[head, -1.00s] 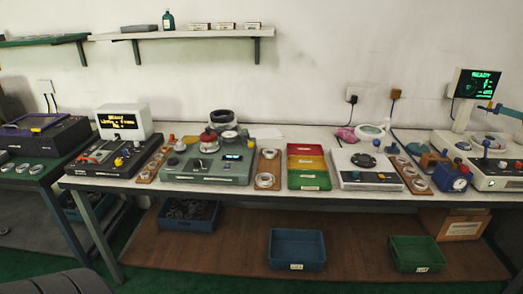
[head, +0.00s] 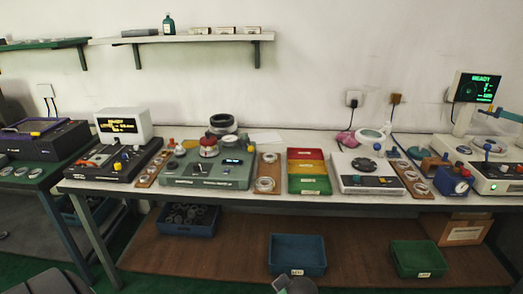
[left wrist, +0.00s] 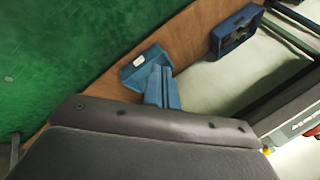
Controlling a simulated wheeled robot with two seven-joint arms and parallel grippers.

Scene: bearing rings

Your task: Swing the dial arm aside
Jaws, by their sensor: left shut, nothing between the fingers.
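My left gripper (left wrist: 162,86) shows in the left wrist view as blue fingers, shut and empty, beyond the dark grey wrist body. Its tip also enters the head view at the bottom edge (head: 281,283), in front of the lower shelf and well below the bench top. The dial arm cannot be singled out with certainty. A green gauge station (head: 222,166) with a red-topped part (head: 208,146) stands on the bench, and a blue block with a round dial (head: 460,187) stands at the right. The gripper is apart from both. My right gripper is not in view.
Red, yellow and green trays (head: 309,186) and a white station (head: 365,180) stand on the bench (head: 270,202). Below are a blue bin (head: 297,254), also seen in the left wrist view (left wrist: 132,72), and a green bin (head: 418,258). A screen (head: 474,87) stands at right.

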